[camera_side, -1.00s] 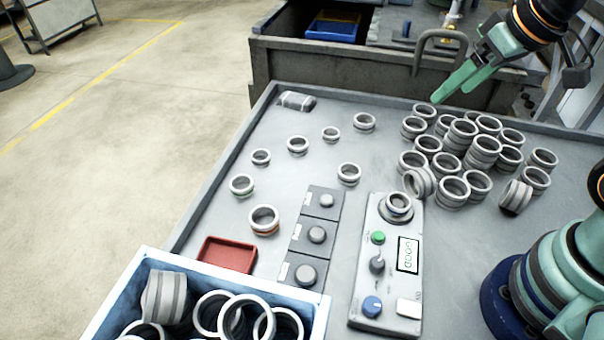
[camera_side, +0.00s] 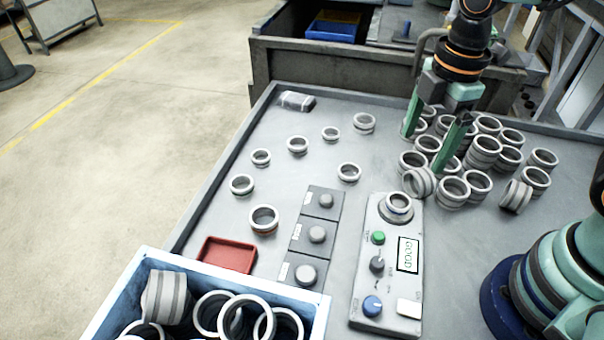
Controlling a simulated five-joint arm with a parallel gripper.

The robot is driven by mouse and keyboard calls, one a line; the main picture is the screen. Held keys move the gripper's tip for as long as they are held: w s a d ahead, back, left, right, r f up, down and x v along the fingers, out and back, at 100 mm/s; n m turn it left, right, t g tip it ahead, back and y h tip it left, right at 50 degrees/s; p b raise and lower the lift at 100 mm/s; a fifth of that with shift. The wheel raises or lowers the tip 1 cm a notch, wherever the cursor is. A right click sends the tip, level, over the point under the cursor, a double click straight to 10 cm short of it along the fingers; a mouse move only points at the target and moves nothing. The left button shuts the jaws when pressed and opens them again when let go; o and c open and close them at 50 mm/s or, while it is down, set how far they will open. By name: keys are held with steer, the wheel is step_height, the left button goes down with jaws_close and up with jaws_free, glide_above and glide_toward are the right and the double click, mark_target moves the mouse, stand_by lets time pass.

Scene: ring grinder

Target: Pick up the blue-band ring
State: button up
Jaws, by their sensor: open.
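A grey ring with what looks like a bluish band (camera_side: 398,203) sits on the round seat at the top of the grey gauge box (camera_side: 385,265). My gripper (camera_side: 422,152) is open and points down over the left side of the pile of grey rings (camera_side: 484,148). It is behind and above the gauge, clear of the ring on it. Its fingers hide some of the pile's rings, and I cannot tell whether they touch any. No other blue band is clear to me.
Several loose rings, one with an orange band (camera_side: 264,219) and one with a green tint (camera_side: 241,185), stand apart at left. A red tray (camera_side: 227,255), a knob panel (camera_side: 316,235) and a blue-white bin (camera_side: 96,318) of rings are in front.

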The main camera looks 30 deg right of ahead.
steer(key=f+n, duration=0.1)
steer(key=n, duration=0.1)
glide_above(399, 202)
steer(key=shift+g, duration=0.3)
steer(key=f, duration=0.4)
steer(key=s+f, duration=0.1)
steer(key=f, duration=0.2)
steer(key=shift+w+f, duration=0.2)
steer(key=shift+f, duration=1.1)
steer(key=shift+w+f, duration=0.2)
steer(key=shift+f, duration=1.05)
jaws_close()
steer(key=shift+r, duration=0.15)
